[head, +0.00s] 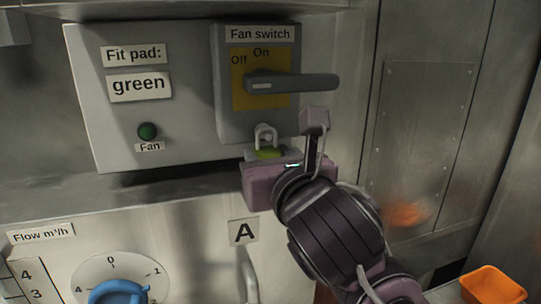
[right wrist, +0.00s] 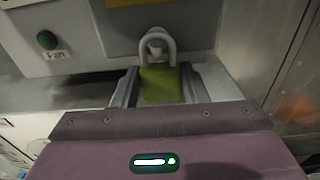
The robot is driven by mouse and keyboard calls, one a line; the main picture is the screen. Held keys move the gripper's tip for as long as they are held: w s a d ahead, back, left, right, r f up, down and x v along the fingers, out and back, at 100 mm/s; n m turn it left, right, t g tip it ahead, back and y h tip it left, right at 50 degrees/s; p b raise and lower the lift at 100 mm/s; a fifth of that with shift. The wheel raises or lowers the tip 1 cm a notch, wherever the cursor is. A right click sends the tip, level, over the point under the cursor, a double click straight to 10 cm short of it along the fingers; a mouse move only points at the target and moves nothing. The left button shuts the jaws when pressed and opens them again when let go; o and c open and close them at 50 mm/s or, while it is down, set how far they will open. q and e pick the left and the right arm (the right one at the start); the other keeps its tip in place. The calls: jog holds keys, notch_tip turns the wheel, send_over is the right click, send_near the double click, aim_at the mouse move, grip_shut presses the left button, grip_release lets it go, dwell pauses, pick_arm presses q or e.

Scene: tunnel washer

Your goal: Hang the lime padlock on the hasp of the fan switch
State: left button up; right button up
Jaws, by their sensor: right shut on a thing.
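The lime padlock (head: 268,154) is upright under the fan switch (head: 229,105), with its pale shackle pointing up. My right gripper (head: 270,158) is shut on its body, one finger on each side, as the right wrist view shows the padlock (right wrist: 162,86) between the fingers. The shackle stands in front of the hasp (right wrist: 155,48) at the switch box's lower edge, and a small grey part shows inside its loop. I cannot tell whether the shackle passes through the hasp. The switch's dark handle (head: 292,83) lies level, pointing right. My left gripper is not in view.
The grey panel left of the switch has a green Fan lamp (head: 147,131) and a "Fit pad: green" label (head: 140,85). A ledge (head: 60,190) runs below. A blue knob (head: 118,292) is at lower left. An orange container (head: 492,285) stands at lower right.

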dwell(0.3)
jog(key=o, duration=1.1)
